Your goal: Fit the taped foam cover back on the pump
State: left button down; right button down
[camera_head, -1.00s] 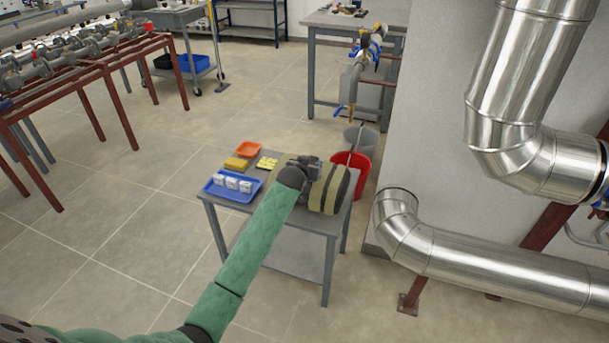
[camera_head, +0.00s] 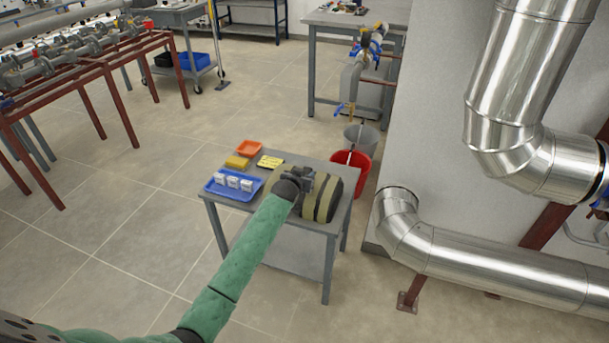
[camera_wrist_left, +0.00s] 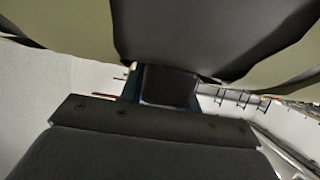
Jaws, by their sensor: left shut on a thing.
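The foam cover (camera_head: 325,198) is a rounded olive-tan piece with dark bands of tape. It is at the right end of the small grey table, in the head view. My left gripper (camera_head: 303,181) is at its left side and shut on it. In the left wrist view the cover (camera_wrist_left: 70,28) fills the top, very close, with a wide dark band in the middle. The dark gripper body (camera_wrist_left: 168,86) shows below it, and its fingertips are hidden. I cannot make out the pump for certain. My right gripper is not in view.
The small grey table (camera_head: 285,222) holds a blue tray (camera_head: 222,194) with white packs, a yellow block (camera_head: 237,162), an orange dish (camera_head: 249,148) and a yellow pad (camera_head: 270,161). A red bucket (camera_head: 361,178) stands behind it. Large metal pipes (camera_head: 480,257) run at the right.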

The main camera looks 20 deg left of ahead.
pick_arm(q)
jog(key=c, duration=1.2)
grip_release()
jog(key=shift+c, duration=0.2)
jog(key=shift+o, duration=1.1)
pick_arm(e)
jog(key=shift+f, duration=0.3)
pick_arm(q)
jog(key=shift+r, duration=0.1)
jog(key=shift+s, duration=0.4)
jog(key=v, duration=1.1)
jog(key=shift+r+b, duration=0.2)
jog(key=shift+b, duration=0.25)
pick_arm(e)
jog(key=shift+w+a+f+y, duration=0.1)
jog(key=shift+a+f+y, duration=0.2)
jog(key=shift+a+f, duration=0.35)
